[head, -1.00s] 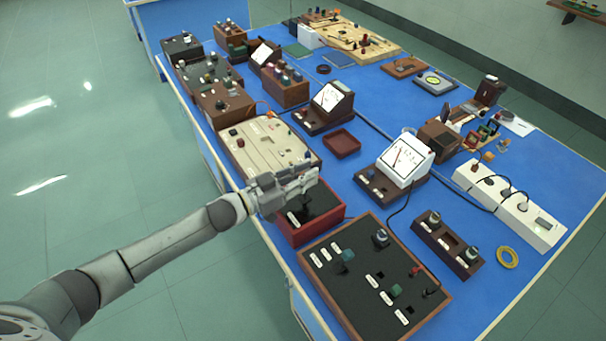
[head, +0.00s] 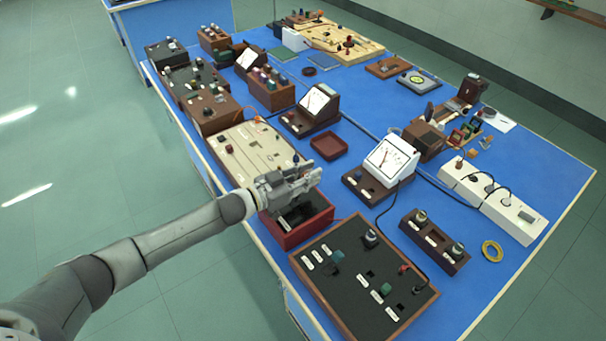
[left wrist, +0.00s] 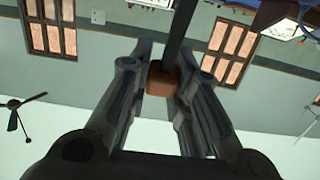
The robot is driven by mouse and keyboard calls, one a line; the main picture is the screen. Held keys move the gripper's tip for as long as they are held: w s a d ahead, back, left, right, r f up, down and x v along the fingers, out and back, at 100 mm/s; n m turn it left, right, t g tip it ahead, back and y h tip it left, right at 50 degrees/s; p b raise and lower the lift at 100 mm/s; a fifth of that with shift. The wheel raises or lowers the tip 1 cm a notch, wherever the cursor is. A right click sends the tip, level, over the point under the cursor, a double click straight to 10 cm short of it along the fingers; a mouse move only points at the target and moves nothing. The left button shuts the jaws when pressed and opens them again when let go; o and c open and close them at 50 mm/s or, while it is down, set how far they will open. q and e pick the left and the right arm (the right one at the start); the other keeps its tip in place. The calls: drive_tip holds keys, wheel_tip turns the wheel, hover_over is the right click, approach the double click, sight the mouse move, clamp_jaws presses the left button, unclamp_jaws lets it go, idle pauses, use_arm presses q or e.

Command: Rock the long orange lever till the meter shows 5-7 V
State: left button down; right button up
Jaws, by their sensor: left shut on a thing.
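My left gripper (head: 304,180) is above the red box with a black top (head: 287,241), near the bench's front edge. In the left wrist view the left gripper (left wrist: 163,78) is shut on a small brown-orange block, the lever's end (left wrist: 161,84), with a dark rod running from it. In the head view the gripper hides the lever. A white meter (head: 405,152) on a dark brown base stands right of the box, facing me. Its needle shows, but the scale is too small to read. My right gripper is out of view.
A black panel in a wooden frame (head: 345,262) lies in front of the red box. A beige panel (head: 262,150) is behind it. A dark red tray (head: 329,147) and another meter (head: 318,103) stand further back. A white power strip (head: 510,215) lies at right.

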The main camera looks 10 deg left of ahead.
use_arm(q)
drive_tip(key=shift+w+d+r, duration=0.25)
drive_tip(key=shift+w+d, duration=0.1)
drive_tip(key=c, duration=1.7)
unclamp_jaws()
drive_tip(key=o, duration=0.4)
drive_tip(key=shift+w+d+f, duration=0.1)
drive_tip(key=shift+d+f, duration=0.05)
drive_tip(key=shift+f, duration=0.1)
drive_tip(key=shift+s+a, duration=0.45)
drive_tip(key=shift+a, duration=0.05)
drive_tip(key=v, duration=1.1)
